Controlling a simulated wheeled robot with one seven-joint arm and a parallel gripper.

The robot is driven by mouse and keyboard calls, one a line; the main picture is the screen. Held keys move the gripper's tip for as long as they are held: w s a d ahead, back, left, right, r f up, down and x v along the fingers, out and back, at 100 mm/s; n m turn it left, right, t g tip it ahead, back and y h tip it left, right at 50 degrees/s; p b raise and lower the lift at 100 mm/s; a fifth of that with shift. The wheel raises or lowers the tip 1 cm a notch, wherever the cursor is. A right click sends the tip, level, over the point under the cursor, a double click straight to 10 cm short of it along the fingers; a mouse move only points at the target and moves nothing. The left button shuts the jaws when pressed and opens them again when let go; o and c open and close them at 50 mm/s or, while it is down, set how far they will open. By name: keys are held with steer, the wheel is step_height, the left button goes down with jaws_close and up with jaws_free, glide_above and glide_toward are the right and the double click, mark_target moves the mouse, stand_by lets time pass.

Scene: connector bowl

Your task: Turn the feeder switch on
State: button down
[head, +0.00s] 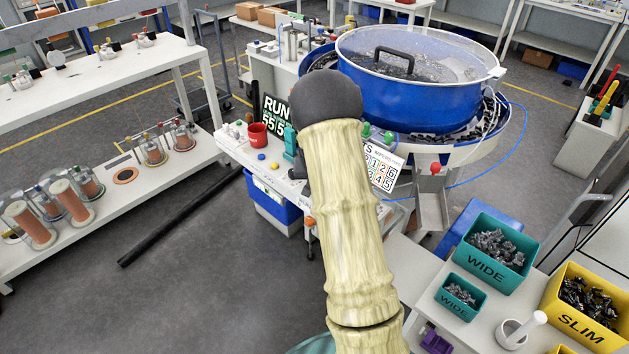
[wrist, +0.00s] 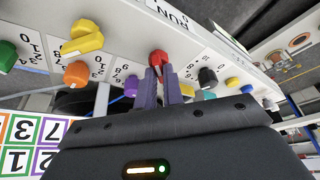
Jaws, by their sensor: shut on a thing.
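In the wrist view, my gripper (wrist: 159,74) has its two purple-grey fingers shut on a red knob (wrist: 158,58) on a white control panel (wrist: 125,35). The knob sits between the fingertips, which cover part of it. Small numbers are printed beside the knobs, and the word RUN (wrist: 180,18) appears above, tilted. I cannot tell from the print which knob is the feeder switch or how the red knob is set.
Other knobs flank it: orange (wrist: 76,75), yellow (wrist: 84,36), green (wrist: 6,56) and black (wrist: 207,78). In the head view, a large blue bowl feeder (head: 415,85) stands behind the panel. A red cup (head: 258,135) and a RUN display (head: 276,113) are left of my arm.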

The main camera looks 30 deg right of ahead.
steer(key=shift+w+r, duration=0.1)
steer(key=c, duration=1.5)
jaws_free()
steer(key=b+v, duration=0.1)
steer(key=v, duration=1.6)
steer(key=shift+r, duration=0.1)
steer(key=s+a+n+p, duration=0.1)
steer(key=s+a, duration=0.4)
steer(key=s, duration=0.2)
steer(key=s+a+f+n+g+y+p, duration=0.1)
steer(key=s+a+n+p, duration=0.1)
steer(key=s+a, duration=0.3)
steer(key=s+a+n+y+p, duration=0.1)
steer(key=s+a+n+p, duration=0.1)
steer(key=s+a, duration=0.3)
steer(key=shift+s+f, duration=0.2)
steer(key=shift+s, duration=0.8)
steer(key=shift+s+f, duration=0.15)
steer(key=shift+s, duration=0.8)
